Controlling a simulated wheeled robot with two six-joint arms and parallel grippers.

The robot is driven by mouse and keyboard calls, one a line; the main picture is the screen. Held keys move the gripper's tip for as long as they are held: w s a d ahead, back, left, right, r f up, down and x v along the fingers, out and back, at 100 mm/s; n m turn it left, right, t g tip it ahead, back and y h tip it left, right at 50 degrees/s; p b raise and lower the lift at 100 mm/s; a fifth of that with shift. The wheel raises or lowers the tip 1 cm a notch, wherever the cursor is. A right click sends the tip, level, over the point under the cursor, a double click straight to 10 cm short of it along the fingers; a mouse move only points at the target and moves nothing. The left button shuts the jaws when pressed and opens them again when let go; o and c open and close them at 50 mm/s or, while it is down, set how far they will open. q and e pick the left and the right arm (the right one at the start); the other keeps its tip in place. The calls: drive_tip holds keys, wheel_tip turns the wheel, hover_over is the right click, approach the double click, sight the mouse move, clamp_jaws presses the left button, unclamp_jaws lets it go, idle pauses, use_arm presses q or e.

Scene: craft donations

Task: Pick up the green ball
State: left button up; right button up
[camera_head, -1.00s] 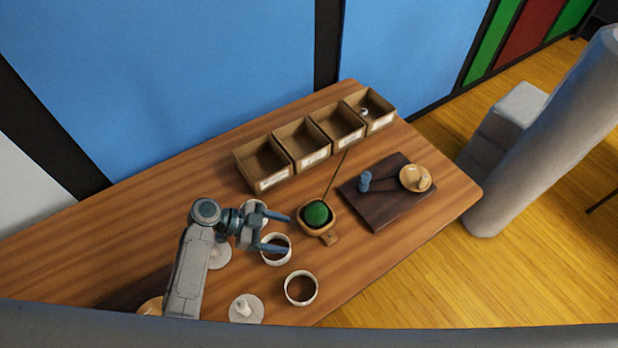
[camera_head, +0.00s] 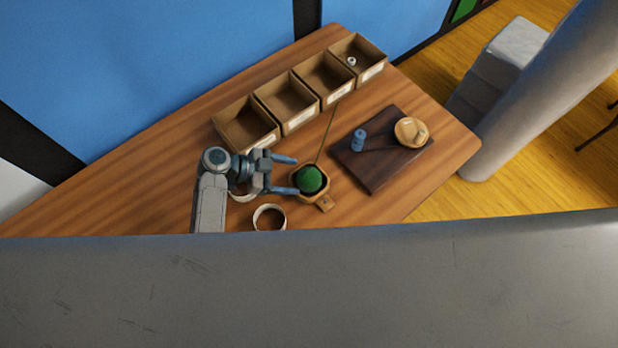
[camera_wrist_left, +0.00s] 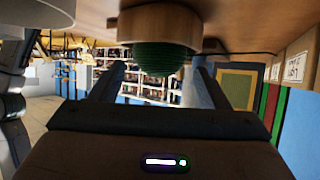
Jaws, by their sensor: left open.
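The green ball (camera_head: 310,179) sits in a small wooden bowl (camera_head: 325,203) with a short handle, on the table. My left gripper (camera_head: 296,175) is open and empty. Its two fingers point right at the ball, with the tips at the ball's left side. In the left wrist view the scene appears upside down. There the green ball (camera_wrist_left: 160,59) shows beneath the bowl's wood (camera_wrist_left: 160,24), in line with the gap between the open fingers of my left gripper (camera_wrist_left: 158,80). I cannot tell whether a finger touches the ball. My right gripper is not in view.
A row of open wooden boxes (camera_head: 290,97) stands behind the bowl. A dark board (camera_head: 381,170) to the right carries a blue spool (camera_head: 359,140) and a wooden dish (camera_head: 411,131). A ring-shaped cup (camera_head: 269,217) stands near my gripper.

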sight(301, 176)
use_arm(q)
drive_tip(key=b+x, duration=0.1)
drive_tip(key=x, duration=0.3)
drive_tip(key=shift+d+f, duration=0.1)
drive_tip(key=shift+d, duration=0.1)
drive_tip(key=shift+c, duration=0.2)
drive_tip(key=shift+a, duration=0.15)
drive_tip(key=c, duration=0.6)
drive_tip(key=shift+o, duration=0.2)
drive_tip(key=shift+r, duration=0.55)
wheel_tip(301, 176, up, 9)
drive_tip(key=b, duration=0.2)
drive_tip(key=shift+b, duration=0.3)
